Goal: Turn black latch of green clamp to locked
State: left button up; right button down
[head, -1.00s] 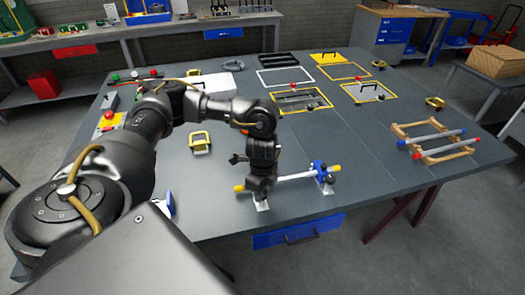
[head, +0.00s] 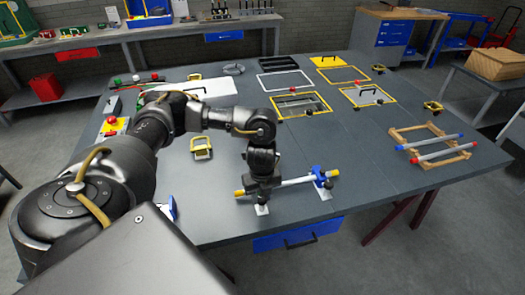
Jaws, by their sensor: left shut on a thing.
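A grey rod (head: 298,181) with yellow ends lies across two clamp stands near the table's front edge. A blue clamp (head: 319,173) with dark knobs holds its right part. The left clamp is mostly hidden under my left gripper (head: 259,190); only its pale foot (head: 262,209) shows, and I see no green on it. My left gripper points down over the rod's left part, shut at this clamp, where the black latch is hidden. The latch's angle cannot be seen. My right gripper is not in view.
A wooden rack (head: 433,147) with red and blue rods is on the right. Yellow-framed trays (head: 300,104) stand farther back. The table between the rod and the rack is clear.

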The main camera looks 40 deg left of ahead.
aim_at(261, 199)
pick_arm(q)
jog(key=m, duration=0.5)
jog(key=shift+s+f+m, duration=0.1)
jog(key=shift+s+m, duration=0.05)
jog(key=shift+m, duration=2.35)
jog(key=o, duration=1)
jog(key=shift+c, duration=0.2)
jog(key=shift+r, duration=0.65)
notch_tip(261, 199, up, 10)
jog(key=shift+f+p, duration=0.15)
jog(key=shift+p, duration=0.2)
jog(key=shift+f, duration=0.1)
